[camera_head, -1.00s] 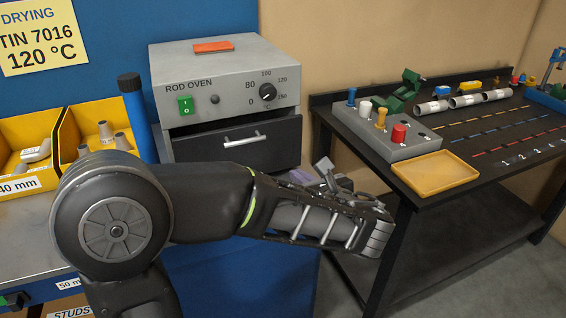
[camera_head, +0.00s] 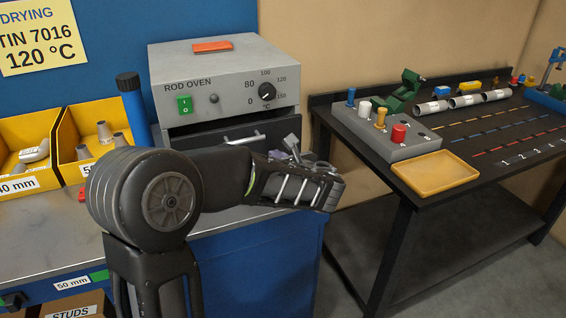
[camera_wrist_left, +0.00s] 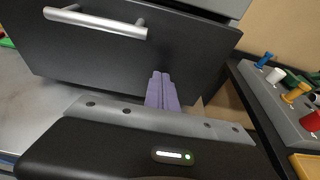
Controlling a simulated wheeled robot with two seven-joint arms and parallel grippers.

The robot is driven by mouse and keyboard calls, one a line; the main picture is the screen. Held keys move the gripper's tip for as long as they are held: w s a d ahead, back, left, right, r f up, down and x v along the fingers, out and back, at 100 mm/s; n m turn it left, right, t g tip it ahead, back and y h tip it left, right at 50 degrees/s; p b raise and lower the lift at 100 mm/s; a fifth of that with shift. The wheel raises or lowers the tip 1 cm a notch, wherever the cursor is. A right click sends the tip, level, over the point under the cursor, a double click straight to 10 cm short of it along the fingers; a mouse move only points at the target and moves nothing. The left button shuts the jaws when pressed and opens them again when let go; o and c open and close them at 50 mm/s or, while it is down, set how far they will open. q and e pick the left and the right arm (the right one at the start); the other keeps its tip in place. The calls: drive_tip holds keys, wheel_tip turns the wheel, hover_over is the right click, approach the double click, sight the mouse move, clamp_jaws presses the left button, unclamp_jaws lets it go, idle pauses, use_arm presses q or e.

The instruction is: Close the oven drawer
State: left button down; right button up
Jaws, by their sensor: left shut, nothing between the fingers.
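The rod oven (camera_head: 222,75) is a grey box with a green switch and a black dial. Its dark drawer (camera_head: 200,137) sits under the control panel and stands a little out of the body. The drawer's silver handle (camera_head: 244,138) shows above my arm; the lower drawer front is hidden behind the arm. My left gripper (camera_head: 277,156) is in front of the drawer's right part. In the left wrist view its lavender fingers (camera_wrist_left: 162,80) are together and empty, pointing at the drawer front (camera_wrist_left: 100,65), right of the handle (camera_wrist_left: 95,22). I cannot tell whether they touch it. My right gripper is out of view.
A blue bottle with a black cap (camera_head: 133,105) and yellow bins (camera_head: 60,130) stand left of the oven. A dark table (camera_head: 490,150) with a grey peg block (camera_head: 385,130) and a yellow tray (camera_head: 435,173) is at the right. An orange piece (camera_head: 212,46) lies on the oven.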

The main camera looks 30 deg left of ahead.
sight(271, 147)
use_arm(q)
drive_tip(key=shift+w+a, duration=0.15)
drive_tip(key=w+a, duration=0.1)
drive_tip(key=a, duration=0.1)
drive_tip(key=w+a, duration=0.1)
drive_tip(key=shift+w+a, duration=0.2)
drive_tip(key=shift+a, duration=0.15)
drive_tip(key=shift+r, duration=0.25)
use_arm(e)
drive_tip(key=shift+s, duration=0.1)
